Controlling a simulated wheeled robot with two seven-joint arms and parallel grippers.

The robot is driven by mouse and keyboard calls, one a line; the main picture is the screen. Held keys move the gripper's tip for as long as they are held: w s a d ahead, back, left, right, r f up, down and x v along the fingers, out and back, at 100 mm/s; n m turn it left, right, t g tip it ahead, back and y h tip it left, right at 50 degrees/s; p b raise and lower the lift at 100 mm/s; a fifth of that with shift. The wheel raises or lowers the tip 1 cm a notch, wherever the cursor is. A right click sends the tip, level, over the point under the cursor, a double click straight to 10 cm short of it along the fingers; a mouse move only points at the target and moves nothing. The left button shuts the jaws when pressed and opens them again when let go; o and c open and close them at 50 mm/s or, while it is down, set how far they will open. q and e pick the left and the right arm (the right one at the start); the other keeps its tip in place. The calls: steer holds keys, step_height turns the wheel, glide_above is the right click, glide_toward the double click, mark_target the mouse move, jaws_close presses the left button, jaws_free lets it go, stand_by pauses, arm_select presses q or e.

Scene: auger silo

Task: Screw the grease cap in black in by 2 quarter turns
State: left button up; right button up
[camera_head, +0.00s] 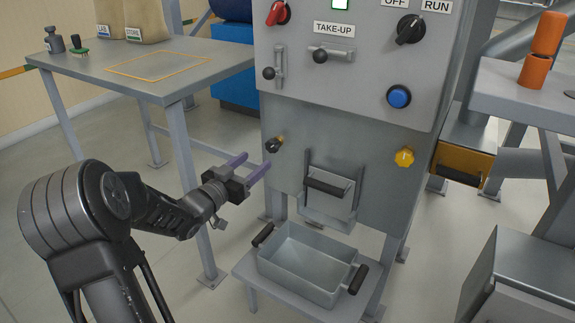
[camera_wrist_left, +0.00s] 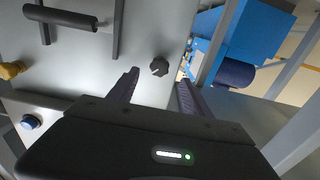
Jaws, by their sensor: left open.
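The black grease cap (camera_head: 274,145) sits on the left side of the grey machine's lower front panel, with a small yellowish part beside it. In the left wrist view the black cap (camera_wrist_left: 159,66) is a knob on the panel, beyond the fingertips and between their lines. My left gripper (camera_head: 252,168) is open and empty, its two purple fingers pointing at the panel just left of and below the cap. The fingers also show in the left wrist view (camera_wrist_left: 158,80). They look apart from the cap. My right gripper is not in view.
A yellow knob (camera_head: 404,157) is on the panel's right. A slide gate with a black handle (camera_head: 327,184) is mid-panel, above a grey bin (camera_head: 303,281) on a stand. A blue button (camera_head: 398,97) and switches sit above. A table (camera_head: 110,68) stands left.

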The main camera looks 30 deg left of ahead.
mark_target(270, 149)
arm_select(q)
steer(key=shift+r, duration=0.15)
steer(key=w+b, duration=0.2)
steer(key=w, duration=0.5)
steer(key=shift+a, duration=0.1)
steer(key=shift+w, duration=0.4)
steer(key=shift+c, duration=0.5)
jaws_close()
